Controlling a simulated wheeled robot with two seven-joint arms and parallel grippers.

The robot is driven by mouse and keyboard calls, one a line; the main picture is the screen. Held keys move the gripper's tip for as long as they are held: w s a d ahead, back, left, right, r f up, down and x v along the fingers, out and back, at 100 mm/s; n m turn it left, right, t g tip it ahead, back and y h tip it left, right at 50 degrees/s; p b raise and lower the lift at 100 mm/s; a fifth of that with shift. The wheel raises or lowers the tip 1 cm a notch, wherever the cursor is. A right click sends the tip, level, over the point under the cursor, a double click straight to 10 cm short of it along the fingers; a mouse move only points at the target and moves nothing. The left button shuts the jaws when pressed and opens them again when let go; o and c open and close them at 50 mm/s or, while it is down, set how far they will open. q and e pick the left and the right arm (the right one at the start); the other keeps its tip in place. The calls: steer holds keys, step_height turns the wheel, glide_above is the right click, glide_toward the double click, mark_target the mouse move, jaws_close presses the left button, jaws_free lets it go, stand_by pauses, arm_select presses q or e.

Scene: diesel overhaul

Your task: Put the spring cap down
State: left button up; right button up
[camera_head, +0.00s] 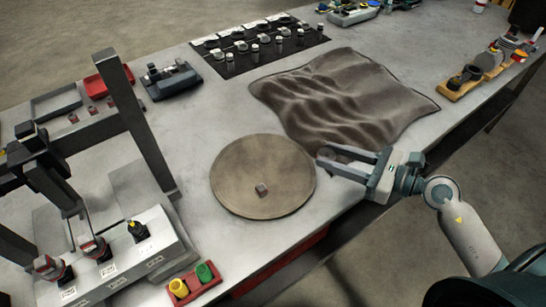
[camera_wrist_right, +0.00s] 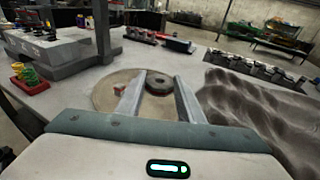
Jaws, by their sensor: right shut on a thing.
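My right gripper (camera_head: 324,160) reaches in from the right, with its fingertips at the right edge of a round brown disc (camera_head: 235,190) on the bench. Its two fingers are shut on a dark round cap with a hole in the middle, the spring cap (camera_wrist_right: 158,83), seen between the fingertips in the wrist view. In the head view the cap is mostly hidden by the fingers. It looks held above the bench, but its exact height cannot be told. My left gripper is not in view.
A crumpled dark cloth (camera_head: 345,95) lies behind the gripper. A black mat (camera_head: 240,65) with several metal parts is at the back. A dark metal frame (camera_head: 140,130) rises at left. A red holder (camera_head: 195,285) stands at the front.

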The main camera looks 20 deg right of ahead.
steer(key=shift+w+d, duration=0.1)
steer(key=shift+d, duration=0.05)
steer(key=shift+w+a+f, duration=0.2)
steer(key=shift+a, duration=0.1)
arm_select(q)
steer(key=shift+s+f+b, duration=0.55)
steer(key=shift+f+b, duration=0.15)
steer(key=shift+b, duration=0.05)
arm_select(e)
glide_above(288, 174)
step_height(288, 174, down, 6)
steer(key=shift+f, duration=0.25)
